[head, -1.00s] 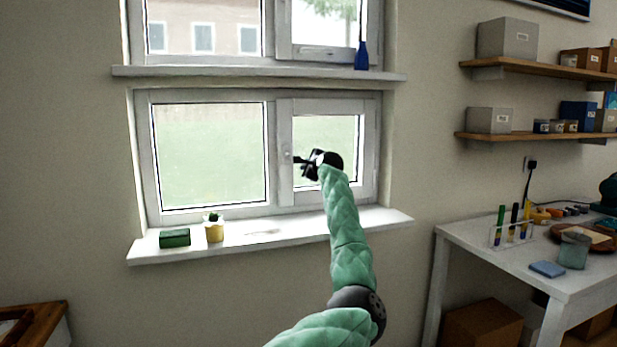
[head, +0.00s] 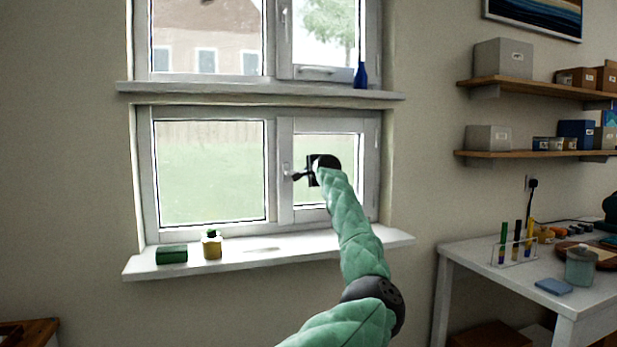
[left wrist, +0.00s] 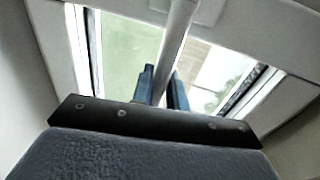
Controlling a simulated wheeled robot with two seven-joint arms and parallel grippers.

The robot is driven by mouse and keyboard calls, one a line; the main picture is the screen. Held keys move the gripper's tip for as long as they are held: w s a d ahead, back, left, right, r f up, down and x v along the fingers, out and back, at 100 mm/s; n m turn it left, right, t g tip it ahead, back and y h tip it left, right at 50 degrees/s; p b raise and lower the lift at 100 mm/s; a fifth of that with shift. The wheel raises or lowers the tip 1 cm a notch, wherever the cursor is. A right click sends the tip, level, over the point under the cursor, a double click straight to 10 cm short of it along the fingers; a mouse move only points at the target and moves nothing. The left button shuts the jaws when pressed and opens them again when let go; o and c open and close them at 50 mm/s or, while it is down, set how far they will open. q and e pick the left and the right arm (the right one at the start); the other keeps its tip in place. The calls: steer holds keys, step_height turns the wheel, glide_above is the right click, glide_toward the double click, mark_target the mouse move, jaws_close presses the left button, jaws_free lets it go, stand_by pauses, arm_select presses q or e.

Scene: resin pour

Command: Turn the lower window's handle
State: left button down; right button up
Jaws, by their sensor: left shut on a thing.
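The lower window (head: 270,112) has a white frame, with a wide pane on the left and a narrower sash on the right. Its pale handle (head: 286,170) is on the left upright of that sash in the head view, small and partly covered. My left gripper (head: 293,176) reaches it from the right, at the end of the green padded arm. In the left wrist view the dark fingers of my left gripper (left wrist: 162,88) stand on both sides of the pale handle bar (left wrist: 178,35), shut on it. The sash looks flush with its frame. My right gripper is not in view.
A blue bottle (head: 360,77) stands on the upper sill (head: 240,89). A white table (head: 500,280) and shelves (head: 540,154) are on the right.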

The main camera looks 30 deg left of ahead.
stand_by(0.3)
arm_select(q)
steer(key=c, duration=1.5)
jaws_free()
steer(key=shift+o, duration=0.2)
steer(key=b+v, duration=0.1)
steer(key=v, duration=0.6)
steer(key=shift+s+d, duration=0.25)
steer(key=shift+r, duration=0.1)
